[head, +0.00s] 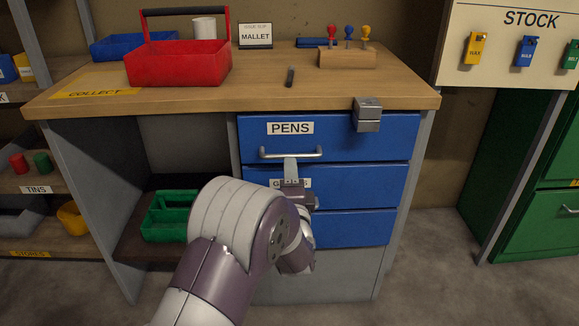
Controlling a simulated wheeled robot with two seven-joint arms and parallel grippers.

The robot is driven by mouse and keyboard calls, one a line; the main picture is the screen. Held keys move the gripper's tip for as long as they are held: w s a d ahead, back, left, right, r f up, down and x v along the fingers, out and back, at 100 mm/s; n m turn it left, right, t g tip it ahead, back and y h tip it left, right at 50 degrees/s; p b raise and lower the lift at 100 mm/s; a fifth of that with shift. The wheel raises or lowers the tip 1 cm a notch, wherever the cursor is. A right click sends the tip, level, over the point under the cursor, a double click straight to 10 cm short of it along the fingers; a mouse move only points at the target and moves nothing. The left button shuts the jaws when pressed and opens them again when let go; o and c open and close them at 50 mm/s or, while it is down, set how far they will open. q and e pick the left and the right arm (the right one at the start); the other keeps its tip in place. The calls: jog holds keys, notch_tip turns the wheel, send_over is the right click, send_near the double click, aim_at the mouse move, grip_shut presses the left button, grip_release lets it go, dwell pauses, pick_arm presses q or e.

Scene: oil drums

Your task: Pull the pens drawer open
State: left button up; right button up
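The pens drawer (365,139) is the top blue drawer in the desk, with a white PENS label (290,128) and a pale bar handle (308,154). Its front looks flush with the desk, so it appears closed. My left gripper (291,162) reaches up from below, with its fingertip end at the left-middle part of this handle. It overlaps the bar in the picture; I cannot tell whether the fingers are around it or gripping it. The gripper partly hides the label of the second drawer (375,186). My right gripper is out of view.
A metal block (367,115) sits on the desk's front edge, overhanging the pens drawer's upper right. A red tote (178,64), a dark pen-like object (290,76) and a wooden stamp holder (346,57) stand on the desktop (210,100). The floor right of the desk is clear.

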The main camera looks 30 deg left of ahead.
aim_at(290, 154)
pick_arm(q)
jog(key=b+x, duration=0.1)
jog(key=x, duration=0.5)
jog(key=shift+w, duration=0.1)
grip_shut()
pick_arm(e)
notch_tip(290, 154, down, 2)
